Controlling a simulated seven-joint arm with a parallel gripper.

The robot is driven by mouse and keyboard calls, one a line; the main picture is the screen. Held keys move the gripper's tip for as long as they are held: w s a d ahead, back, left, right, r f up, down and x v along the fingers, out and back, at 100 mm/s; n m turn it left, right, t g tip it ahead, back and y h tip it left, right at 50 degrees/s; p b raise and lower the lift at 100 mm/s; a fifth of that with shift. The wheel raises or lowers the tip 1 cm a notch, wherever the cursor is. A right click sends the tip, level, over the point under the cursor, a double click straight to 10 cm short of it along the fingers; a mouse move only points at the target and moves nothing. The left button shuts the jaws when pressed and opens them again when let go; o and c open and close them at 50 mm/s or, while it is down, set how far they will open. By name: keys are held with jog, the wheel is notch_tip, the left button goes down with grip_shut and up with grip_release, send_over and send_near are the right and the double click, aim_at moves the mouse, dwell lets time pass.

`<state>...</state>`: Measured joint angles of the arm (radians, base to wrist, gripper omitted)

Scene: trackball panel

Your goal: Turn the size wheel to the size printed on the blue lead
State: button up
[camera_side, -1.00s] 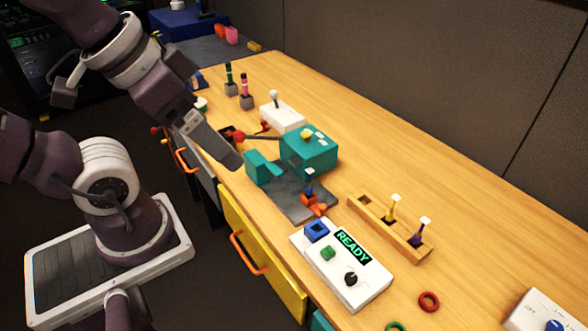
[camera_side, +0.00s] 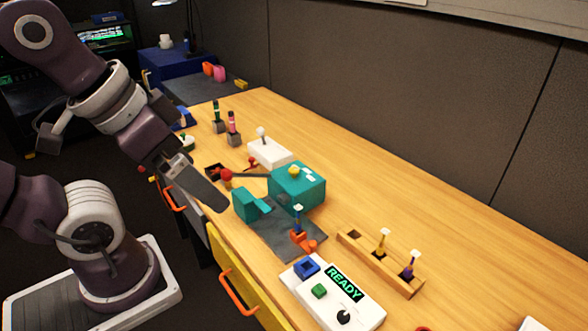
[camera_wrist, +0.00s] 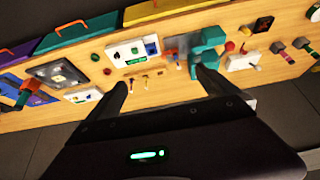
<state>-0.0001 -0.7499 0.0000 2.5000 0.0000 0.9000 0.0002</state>
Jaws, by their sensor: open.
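A teal machine (camera_side: 300,188) with a yellow knob (camera_side: 293,170) on top sits on a dark plate; it also shows in the wrist view (camera_wrist: 207,38). In front of it, a blue-banded lead (camera_side: 298,217) with a white top stands upright at an orange holder (camera_side: 302,242). Its printed size is too small to read. A white box (camera_side: 362,308) has a READY display and a black knob (camera_side: 343,317); I cannot tell which part is the size wheel. My gripper (camera_side: 220,206) is open and empty, left of the teal machine and apart from it. Both fingers (camera_wrist: 162,77) show in the wrist view.
A wooden rack (camera_side: 372,268) holds a yellow lead (camera_side: 382,243) and a purple lead (camera_side: 409,265). A white box with a lever (camera_side: 268,152) and two dark stands with green and pink leads lie behind. A red-knobbed lever (camera_side: 227,175) extends left from the machine.

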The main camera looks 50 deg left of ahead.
jog(key=w+a, duration=0.1)
jog(key=w, duration=0.2)
jog(key=w+a+m+g, duration=0.1)
jog(key=w, duration=0.2)
jog(key=w+a+m+y, duration=0.1)
jog(key=w, duration=0.2)
jog(key=shift+w+a+f+g, duration=0.1)
jog(key=shift+w+f+g, duration=0.1)
jog(key=shift+w+g, duration=0.15)
jog(key=c, duration=1)
jog(key=shift+o, duration=0.2)
jog(key=m+h, duration=0.3)
jog(key=m, duration=0.1)
send_near(294, 169)
jog(key=shift+m+h, duration=0.3)
jog(key=x, duration=0.7)
jog(key=shift+a, duration=0.25)
jog(key=shift+w+d+f, duration=0.1)
jog(key=shift+f, duration=0.4)
grip_shut()
